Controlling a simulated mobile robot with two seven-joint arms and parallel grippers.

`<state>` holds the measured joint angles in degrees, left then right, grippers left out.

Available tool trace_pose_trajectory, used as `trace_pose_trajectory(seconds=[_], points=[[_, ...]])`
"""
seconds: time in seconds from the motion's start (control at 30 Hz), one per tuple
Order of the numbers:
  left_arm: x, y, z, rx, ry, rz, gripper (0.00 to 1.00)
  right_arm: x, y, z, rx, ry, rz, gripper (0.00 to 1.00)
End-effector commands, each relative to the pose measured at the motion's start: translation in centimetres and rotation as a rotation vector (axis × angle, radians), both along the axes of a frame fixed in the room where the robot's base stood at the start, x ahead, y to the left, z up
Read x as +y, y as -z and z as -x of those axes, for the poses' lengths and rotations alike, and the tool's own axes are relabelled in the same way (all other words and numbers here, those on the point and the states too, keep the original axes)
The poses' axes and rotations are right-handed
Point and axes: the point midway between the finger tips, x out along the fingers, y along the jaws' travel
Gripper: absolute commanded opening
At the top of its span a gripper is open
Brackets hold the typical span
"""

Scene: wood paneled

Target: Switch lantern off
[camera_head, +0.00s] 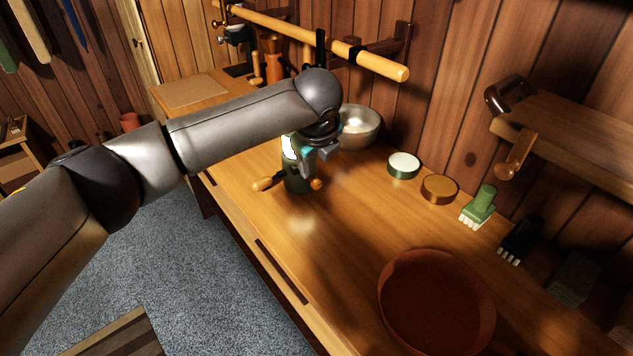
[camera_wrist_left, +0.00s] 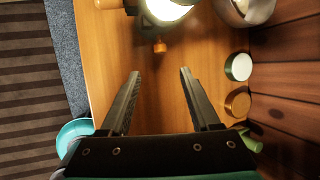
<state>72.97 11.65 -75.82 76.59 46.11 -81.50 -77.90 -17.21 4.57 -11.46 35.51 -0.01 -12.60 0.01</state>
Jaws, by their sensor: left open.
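The lantern (camera_head: 297,181) stands upright on the wooden counter, with a dark green base and a bright, lit glass. An orange knob (camera_head: 316,184) sticks out low on its right side, and a wooden handle-like piece (camera_head: 263,184) shows at its left. My left gripper (camera_head: 313,163) is beside and partly in front of the lantern, hiding its upper part. In the left wrist view the lantern (camera_wrist_left: 168,12) is at the top edge, with its orange knob (camera_wrist_left: 160,46) just beyond the gap between my open, empty fingers (camera_wrist_left: 160,74). My right gripper is not in view.
A metal bowl (camera_head: 362,128) stands behind the lantern. Along the wall are a green-white tin (camera_head: 404,165), an amber tin (camera_head: 439,188), a green brush (camera_head: 480,205) and a black brush (camera_head: 520,240). A brown bowl (camera_head: 390,285) is in front. The counter (camera_head: 340,225) between is clear.

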Motion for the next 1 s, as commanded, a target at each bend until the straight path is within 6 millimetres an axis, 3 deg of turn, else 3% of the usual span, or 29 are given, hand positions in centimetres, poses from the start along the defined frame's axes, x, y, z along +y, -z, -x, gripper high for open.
trace_pose_trajectory(seconds=[0.5,1.0], points=[[-0.1,6.8,-3.6,0.002,-0.004,-0.001,0.63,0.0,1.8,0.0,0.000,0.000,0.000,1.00],[-0.2,10.7,-5.8,0.001,-0.003,0.001,0.63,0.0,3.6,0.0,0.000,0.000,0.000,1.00]])
